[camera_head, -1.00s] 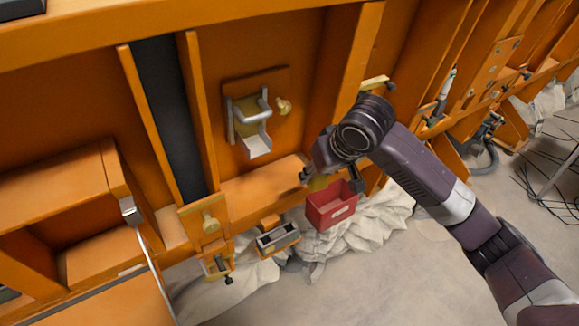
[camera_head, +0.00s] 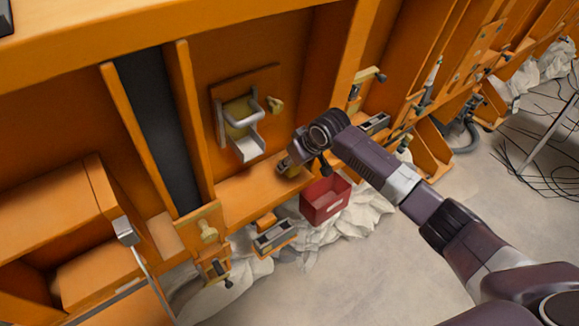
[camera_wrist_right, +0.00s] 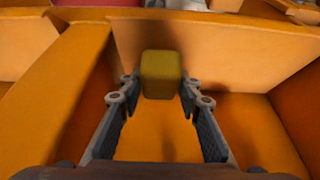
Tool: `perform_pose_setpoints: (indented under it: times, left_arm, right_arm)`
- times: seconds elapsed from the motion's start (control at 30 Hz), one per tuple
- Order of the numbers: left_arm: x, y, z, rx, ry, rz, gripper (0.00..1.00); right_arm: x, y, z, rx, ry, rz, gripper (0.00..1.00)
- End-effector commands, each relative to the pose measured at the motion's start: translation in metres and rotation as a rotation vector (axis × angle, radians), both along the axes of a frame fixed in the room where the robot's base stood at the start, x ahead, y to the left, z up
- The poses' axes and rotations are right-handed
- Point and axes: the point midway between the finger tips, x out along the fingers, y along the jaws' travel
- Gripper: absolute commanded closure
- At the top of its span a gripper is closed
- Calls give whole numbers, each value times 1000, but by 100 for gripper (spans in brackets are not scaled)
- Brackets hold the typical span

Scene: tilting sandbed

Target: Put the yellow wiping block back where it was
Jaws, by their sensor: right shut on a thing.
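The yellow wiping block (camera_wrist_right: 162,75) is between the two fingertips of my right gripper (camera_wrist_right: 159,84) in the right wrist view. The gripper is shut on it. Below and behind the block is an orange surface with a shadow on it; I cannot tell whether the block touches it. In the head view my right gripper (camera_head: 288,165) is over the orange ledge (camera_head: 240,192) at the foot of the wall, up and left of the red bin. The block is mostly hidden there. My left gripper is not in view.
The red bin (camera_head: 325,203) hangs below the ledge's front edge. A grey metal tray (camera_head: 273,236) and a clamp (camera_head: 215,270) are to its left. A metal bracket (camera_head: 240,125) is on the wall behind. Upright orange ribs flank this bay.

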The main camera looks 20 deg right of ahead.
Motion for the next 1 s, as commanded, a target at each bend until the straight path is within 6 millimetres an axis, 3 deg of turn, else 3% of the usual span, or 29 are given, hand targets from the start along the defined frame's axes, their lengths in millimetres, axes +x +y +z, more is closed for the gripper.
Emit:
perform_pose_setpoints:
  times: [0.17,0.53,0.57,0.7,1.0]
  left_arm:
    - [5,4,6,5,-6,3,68]
    - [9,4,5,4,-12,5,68]
    - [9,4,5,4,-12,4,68]
    - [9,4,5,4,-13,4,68]
    - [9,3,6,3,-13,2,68]
  right_arm:
    - [-1,1,-21,1,2,1,88]
    - [0,1,-26,0,1,1,88]
    - [0,1,-26,0,1,1,67]
    - [0,1,-25,0,1,1,52]
    - [0,0,-24,1,0,1,51]
